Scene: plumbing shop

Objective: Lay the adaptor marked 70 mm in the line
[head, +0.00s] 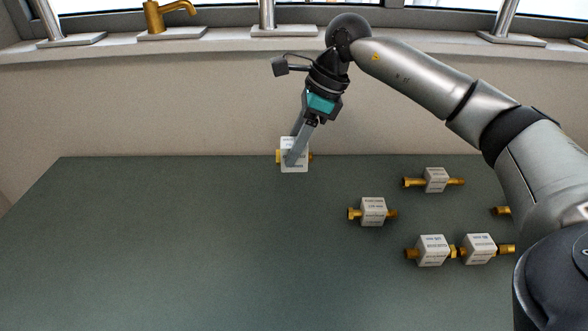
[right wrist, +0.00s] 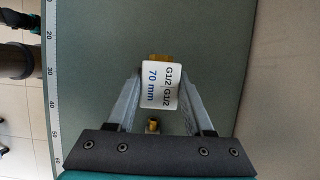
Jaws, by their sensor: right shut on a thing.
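The adaptor marked 70 mm (right wrist: 159,85) is a white block with G1/2 printed on it and brass ends, seen large in the right wrist view. My right gripper (right wrist: 160,95) is shut on it, with one finger on each side. In the head view the same adaptor (head: 300,164) is at the far edge of the green table, partly covered by the fingers. Whether it touches the table, I cannot tell. Two adaptors, one on the left (head: 432,251) and one on the right (head: 478,250), lie end to end at the lower right. My left gripper is not in view.
Another adaptor (head: 373,212) lies at centre right, and one more (head: 436,180) lies behind it. A brass end (head: 501,210) shows beside my right arm. The left of the table (head: 170,250) is bare. A ruler scale (right wrist: 53,100) runs along an edge in the wrist view.

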